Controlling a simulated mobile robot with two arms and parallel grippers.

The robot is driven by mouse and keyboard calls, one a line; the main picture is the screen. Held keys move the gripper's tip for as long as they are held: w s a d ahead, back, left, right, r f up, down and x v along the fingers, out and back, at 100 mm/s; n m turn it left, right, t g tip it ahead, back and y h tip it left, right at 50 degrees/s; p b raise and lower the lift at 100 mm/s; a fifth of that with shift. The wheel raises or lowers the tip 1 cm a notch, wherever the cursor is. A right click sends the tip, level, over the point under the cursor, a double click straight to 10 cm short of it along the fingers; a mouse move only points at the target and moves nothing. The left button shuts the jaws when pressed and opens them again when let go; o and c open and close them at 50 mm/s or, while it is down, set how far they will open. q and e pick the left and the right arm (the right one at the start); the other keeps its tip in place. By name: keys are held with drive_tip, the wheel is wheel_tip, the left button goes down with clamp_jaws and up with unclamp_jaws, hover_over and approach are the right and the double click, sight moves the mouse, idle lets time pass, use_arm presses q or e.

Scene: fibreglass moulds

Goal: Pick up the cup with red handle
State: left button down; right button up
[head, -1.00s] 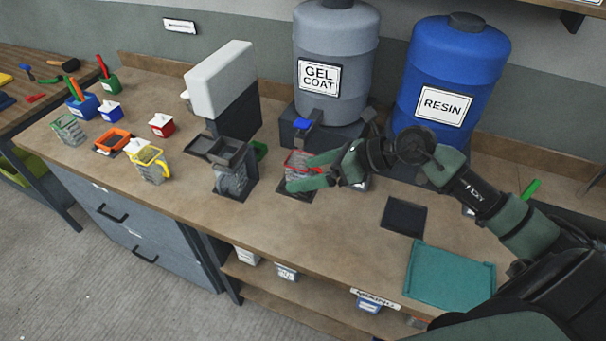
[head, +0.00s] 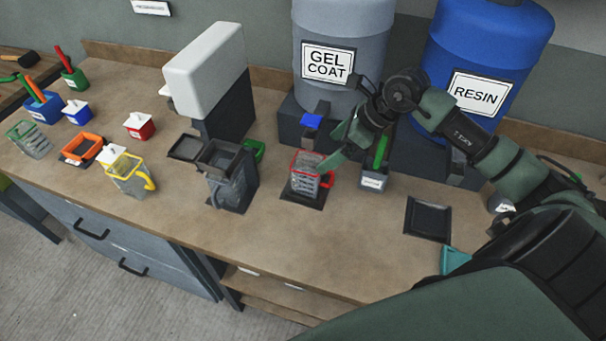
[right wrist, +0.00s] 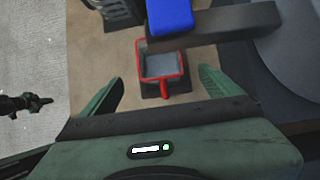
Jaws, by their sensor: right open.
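The cup with red handle (head: 303,183) is a clear, ribbed cup with a red rim. It stands upright on a dark square pad in front of the gel coat drum. My right gripper (head: 331,148) is open and empty, just right of and above the cup's rim. In the right wrist view, the cup (right wrist: 160,65) is seen from above, beyond the tips and between the lines of the open fingers (right wrist: 161,80). Its red handle points toward the gripper. No contact with the cup shows. My left gripper is not in view.
The gel coat dispenser's blue-tipped tap (head: 312,120) is close behind the cup. A dark machine (head: 232,177) stands to its left and a small grey container (head: 374,180) to its right. A yellow-handled cup (head: 128,178) is farther left. The bench front is clear.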

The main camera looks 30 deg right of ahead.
sight(330, 171)
wheel_tip(330, 171, down, 5)
drive_tip(key=b, duration=0.4)
drive_tip(key=shift+s+r, duration=0.15)
drive_tip(key=shift+r, duration=0.05)
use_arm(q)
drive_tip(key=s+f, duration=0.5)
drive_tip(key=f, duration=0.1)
use_arm(e)
drive_tip(key=shift+a+f, duration=0.1)
drive_tip(key=shift+f, duration=0.15)
drive_tip(key=shift+p+x, duration=0.45)
drive_tip(key=shift+x, duration=0.6)
drive_tip(key=p+x, duration=0.1)
drive_tip(key=x, duration=0.1)
drive_tip(key=p+x, duration=0.1)
drive_tip(key=x, duration=0.1)
drive_tip(key=shift+w+a, duration=0.1)
drive_tip(key=shift+w, duration=0.3)
drive_tip(key=shift+w+a+f+p, duration=0.2)
drive_tip(key=shift+f+p, duration=0.1)
drive_tip(key=shift+f, duration=0.25)
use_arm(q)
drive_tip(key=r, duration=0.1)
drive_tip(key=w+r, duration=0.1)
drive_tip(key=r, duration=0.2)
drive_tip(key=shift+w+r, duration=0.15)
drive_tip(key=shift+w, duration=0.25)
use_arm(e)
drive_tip(key=c, duration=1.6)
